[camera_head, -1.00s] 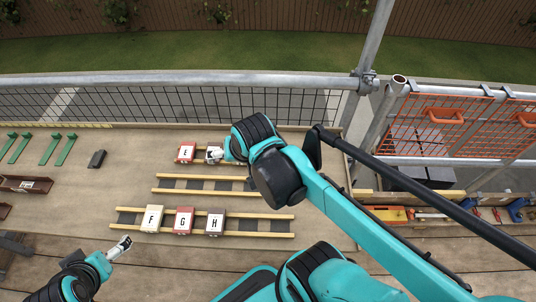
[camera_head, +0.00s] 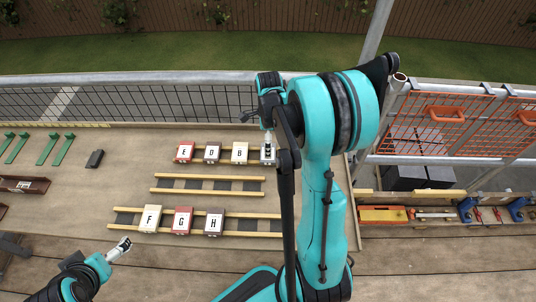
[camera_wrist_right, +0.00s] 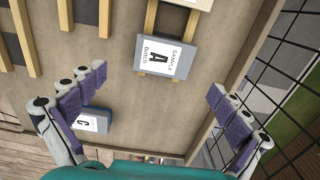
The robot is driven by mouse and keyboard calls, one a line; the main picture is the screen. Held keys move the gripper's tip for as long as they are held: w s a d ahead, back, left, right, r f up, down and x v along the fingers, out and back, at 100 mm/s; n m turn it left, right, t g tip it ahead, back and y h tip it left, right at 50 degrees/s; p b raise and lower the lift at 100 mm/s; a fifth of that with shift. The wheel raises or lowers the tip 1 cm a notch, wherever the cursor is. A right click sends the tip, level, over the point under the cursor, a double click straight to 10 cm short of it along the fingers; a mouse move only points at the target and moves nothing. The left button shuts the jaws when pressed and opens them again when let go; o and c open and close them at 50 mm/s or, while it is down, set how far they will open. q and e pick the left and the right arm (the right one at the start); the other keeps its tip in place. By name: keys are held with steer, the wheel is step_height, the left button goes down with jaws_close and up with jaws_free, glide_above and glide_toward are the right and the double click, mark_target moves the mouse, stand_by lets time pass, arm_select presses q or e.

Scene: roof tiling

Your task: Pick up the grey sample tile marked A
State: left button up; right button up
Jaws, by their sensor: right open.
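The grey sample tile marked A (camera_wrist_right: 143,60) shows in the right wrist view, its white label reading "SAMPLE A batch". It lies on short wooden strips, ahead of my open right gripper (camera_wrist_right: 155,97), between the lines of its two fingers and apart from them. In the head view my right gripper (camera_head: 268,147) is at the right end of the back tile row and largely covers the spot there. Its jaws are empty. My left gripper (camera_head: 122,246) is at the lower left, away from the tiles; its finger opening is too small to tell.
A blue tile marked C (camera_wrist_right: 93,121) lies close to one right finger. Tiles E (camera_head: 185,152), D (camera_head: 212,153) and B (camera_head: 240,153) stand left of the right gripper. Tiles F, G, H sit on the front battens (camera_head: 255,215). A mesh fence (camera_head: 190,103) runs behind.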

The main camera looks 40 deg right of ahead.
steer(key=f+b, duration=0.1)
steer(key=f, duration=0.1)
steer(key=f+b, duration=0.1)
steer(key=f, duration=0.3)
steer(key=shift+w+f+b, duration=0.15)
steer(key=shift+w+b, duration=0.15)
steer(key=shift+b, duration=0.1)
steer(key=c, duration=1.3)
